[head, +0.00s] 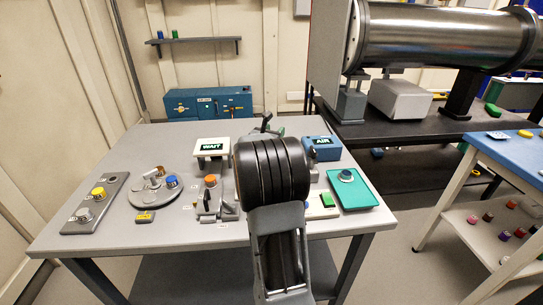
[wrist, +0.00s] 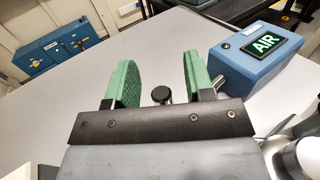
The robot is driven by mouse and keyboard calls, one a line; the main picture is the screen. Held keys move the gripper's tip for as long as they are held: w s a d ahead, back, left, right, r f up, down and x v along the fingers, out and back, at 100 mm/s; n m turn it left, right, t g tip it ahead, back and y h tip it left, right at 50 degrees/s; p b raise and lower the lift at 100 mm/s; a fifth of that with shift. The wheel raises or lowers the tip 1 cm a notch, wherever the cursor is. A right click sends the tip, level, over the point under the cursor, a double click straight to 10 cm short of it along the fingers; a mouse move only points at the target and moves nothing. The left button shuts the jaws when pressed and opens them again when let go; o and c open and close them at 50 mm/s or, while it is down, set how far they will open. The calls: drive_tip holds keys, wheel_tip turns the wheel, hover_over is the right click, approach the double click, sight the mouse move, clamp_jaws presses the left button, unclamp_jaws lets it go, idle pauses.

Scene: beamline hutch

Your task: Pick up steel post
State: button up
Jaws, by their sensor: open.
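A small post with a dark round top (wrist: 161,94) stands on the grey table (wrist: 140,55) in the wrist view. It shows between the two green finger pads of my gripper (wrist: 157,80), apart from both. I cannot tell for sure that it is the steel post, as its lower part is hidden by the gripper body. My gripper is open and holds nothing. In the head view my arm covers most of this spot. A silver knob-like piece (head: 84,215) sits on the grey plate (head: 98,203) at the table's left.
A blue AIR box (wrist: 254,58) stands close right of my gripper. In the head view are a WAIT sign (head: 212,146), a round carousel (head: 154,192) and a teal tray (head: 354,193). The table's far left is clear.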

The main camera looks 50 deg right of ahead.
drive_tip(key=shift+d, duration=0.25)
clamp_jaws()
idle(0.3)
